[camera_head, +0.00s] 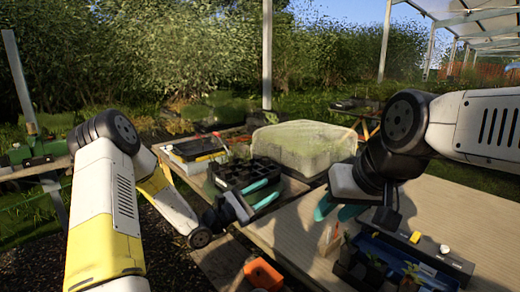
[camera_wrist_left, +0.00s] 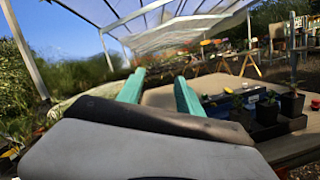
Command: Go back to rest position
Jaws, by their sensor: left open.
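My left gripper (camera_head: 262,193) is open and empty, its two teal fingers apart, in front of a black cell tray (camera_head: 240,174) in the head view. In the left wrist view, the same gripper (camera_wrist_left: 159,86) shows its fingers spread with nothing between them. My right gripper (camera_head: 336,211) hangs over the wooden table (camera_head: 450,210), left of a blue-and-black crate (camera_head: 425,257). Its teal fingers look apart, and I see nothing held between them.
An orange object (camera_head: 263,274) lies at the lower middle. A pale wrapped bale (camera_head: 303,147) stands behind the tray. The table's right part is clear.

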